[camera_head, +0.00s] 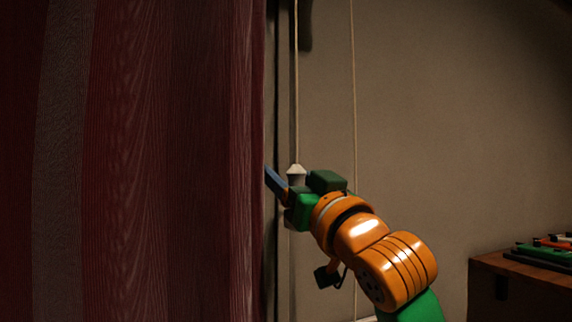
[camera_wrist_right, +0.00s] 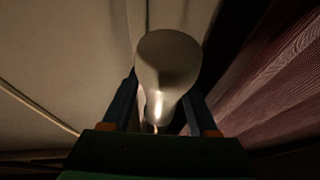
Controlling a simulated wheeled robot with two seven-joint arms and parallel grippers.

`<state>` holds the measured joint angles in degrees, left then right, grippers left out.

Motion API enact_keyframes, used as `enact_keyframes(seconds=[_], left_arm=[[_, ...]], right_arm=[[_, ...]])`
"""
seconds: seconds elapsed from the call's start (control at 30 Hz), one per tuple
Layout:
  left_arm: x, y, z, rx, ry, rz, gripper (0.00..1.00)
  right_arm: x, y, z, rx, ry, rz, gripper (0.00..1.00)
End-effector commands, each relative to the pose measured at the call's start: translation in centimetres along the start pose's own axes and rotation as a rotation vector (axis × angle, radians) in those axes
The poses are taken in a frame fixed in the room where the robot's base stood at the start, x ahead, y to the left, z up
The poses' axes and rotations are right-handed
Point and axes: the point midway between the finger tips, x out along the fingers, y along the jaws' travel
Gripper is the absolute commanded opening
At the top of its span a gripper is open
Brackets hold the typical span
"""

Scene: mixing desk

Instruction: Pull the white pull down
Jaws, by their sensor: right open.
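The white pull (camera_head: 296,171) is a small flared white piece on the end of a hanging cord (camera_head: 296,90) beside the red curtain. My right gripper (camera_head: 284,182) is at the pull, with a blue finger on its left; the hand hides the pull's lower part. In the right wrist view the pull (camera_wrist_right: 167,62) shows large between the two blue fingers (camera_wrist_right: 160,105), which are apart on either side of it. The right gripper is open; I cannot tell if a finger touches the pull. My left gripper is not in view.
A dark red curtain (camera_head: 170,160) fills the left side, its edge close to the right fingertips. A second thin cord (camera_head: 353,80) hangs to the right. The grey wall (camera_head: 460,120) is bare. A wooden cabinet (camera_head: 520,290) with colourful items on top stands at the lower right.

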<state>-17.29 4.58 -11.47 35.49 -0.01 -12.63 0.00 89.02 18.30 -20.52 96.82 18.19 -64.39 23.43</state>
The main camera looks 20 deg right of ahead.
Motion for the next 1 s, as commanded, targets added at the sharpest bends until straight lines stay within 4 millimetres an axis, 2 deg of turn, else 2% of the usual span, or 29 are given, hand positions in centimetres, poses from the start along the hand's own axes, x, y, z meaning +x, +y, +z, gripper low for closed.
enact_keyframes(seconds=[0.07, 0.1, 0.3, 1.0], left_arm=[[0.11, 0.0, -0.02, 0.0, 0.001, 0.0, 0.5], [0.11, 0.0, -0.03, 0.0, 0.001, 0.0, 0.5], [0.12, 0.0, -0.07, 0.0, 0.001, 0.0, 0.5], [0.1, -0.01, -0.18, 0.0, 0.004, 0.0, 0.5]], right_arm=[[-0.05, 0.0, 0.08, 0.0, 0.0, 0.0, 0.6], [-0.06, 0.0, 0.08, 0.0, 0.0, 0.0, 0.54], [-0.07, 0.0, 0.07, 0.0, 0.0, 0.0, 0.0], [-0.08, 0.01, 0.0, 0.0, 0.001, 0.0, 0.0]])
